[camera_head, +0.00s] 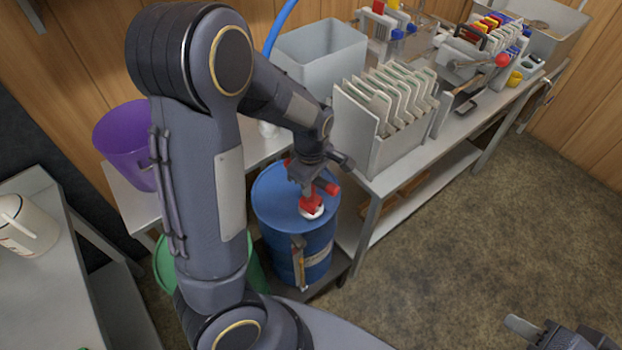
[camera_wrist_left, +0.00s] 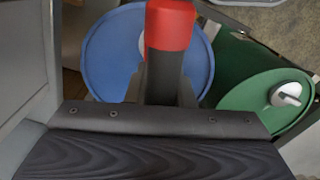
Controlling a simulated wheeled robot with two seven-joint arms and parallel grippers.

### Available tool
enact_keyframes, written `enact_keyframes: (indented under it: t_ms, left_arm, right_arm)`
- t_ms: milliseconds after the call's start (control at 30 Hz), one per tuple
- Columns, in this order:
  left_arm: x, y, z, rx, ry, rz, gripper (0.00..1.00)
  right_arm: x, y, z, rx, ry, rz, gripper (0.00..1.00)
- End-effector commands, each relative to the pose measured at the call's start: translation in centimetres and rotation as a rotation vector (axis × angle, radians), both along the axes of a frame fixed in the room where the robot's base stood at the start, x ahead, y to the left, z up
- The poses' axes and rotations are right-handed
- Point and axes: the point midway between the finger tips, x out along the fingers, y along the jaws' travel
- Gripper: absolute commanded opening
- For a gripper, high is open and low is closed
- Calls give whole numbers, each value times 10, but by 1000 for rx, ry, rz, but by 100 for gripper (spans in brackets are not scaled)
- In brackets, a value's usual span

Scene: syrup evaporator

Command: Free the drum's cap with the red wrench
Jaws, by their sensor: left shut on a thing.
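The blue drum (camera_head: 277,205) stands upright in the middle of the head view, and its lid shows in the wrist view (camera_wrist_left: 108,55). Its white cap (camera_head: 312,213) is on the lid's near right side. The red wrench (camera_head: 327,188) is in my left gripper (camera_head: 306,187), which is shut on it above the lid. The wrench's red lower end is at the cap; exact seating cannot be told. In the wrist view the red wrench end (camera_wrist_left: 170,25) covers most of the cap. My right gripper (camera_head: 545,335) is at the bottom right, away from the drum, partly cut off.
A bench with a grey frame box (camera_head: 360,140) is behind, right. A purple bucket (camera_head: 122,150) is left. The floor (camera_head: 450,250) at right is clear.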

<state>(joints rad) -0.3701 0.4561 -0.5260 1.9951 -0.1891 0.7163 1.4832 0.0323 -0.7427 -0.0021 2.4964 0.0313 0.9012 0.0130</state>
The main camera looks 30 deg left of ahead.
Motion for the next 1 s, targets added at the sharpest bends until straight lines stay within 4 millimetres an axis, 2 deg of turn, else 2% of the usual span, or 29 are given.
enact_keyframes:
  t_ms: [100, 267, 733, 1000]
  left_arm:
    - [0, 0, 2, 1, 1, 95, 0]
    - [0, 0, 1, 0, -1, 155, 0]
    - [0, 0, 2, 0, -1, 172, 0]
    - [1, 0, 17, 0, -1, 171, 0]
  right_arm:
    - [0, 0, 8, 0, 0, 0, 36]
    - [0, 0, 9, 0, 0, 0, 36]
    - [0, 0, 11, 0, 0, 0, 36]
    - [0, 0, 26, 0, 0, 0, 36]
